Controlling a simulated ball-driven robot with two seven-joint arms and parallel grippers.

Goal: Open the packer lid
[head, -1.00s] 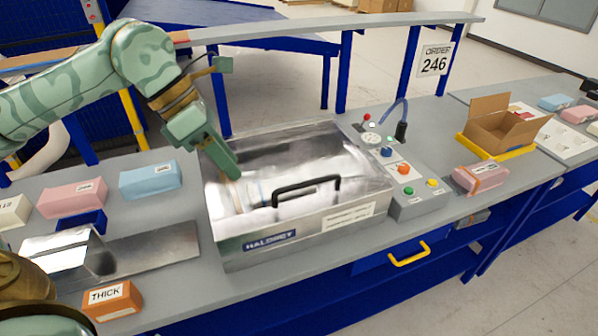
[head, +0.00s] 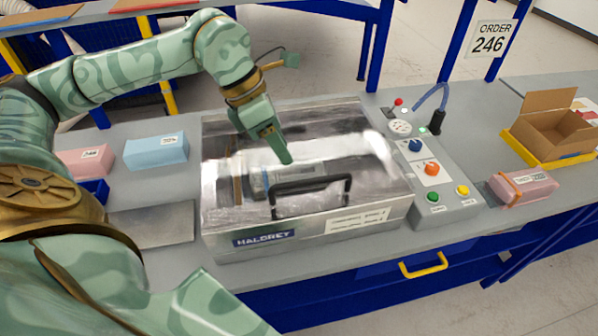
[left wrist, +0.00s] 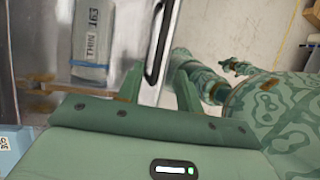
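The packer (head: 225,225) is a metal box with a "HALOREY" label, standing on the grey bench. Its clear lid (head: 355,150) is down and reflects light. A black handle (head: 312,184) stands at the lid's front edge; it also shows in the left wrist view (left wrist: 162,40). My left gripper (head: 278,148) is above the lid, just behind the handle. In the left wrist view its two fingers (left wrist: 157,88) are apart, with the handle ahead of the gap. No contact is clear.
A control panel (head: 445,195) with coloured buttons and a blue cable stands right of the packer. A pink pack (head: 525,187) and an open cardboard box (head: 555,130) lie further right. A blue pack (head: 157,151) and a pink pack (head: 85,160) are at left.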

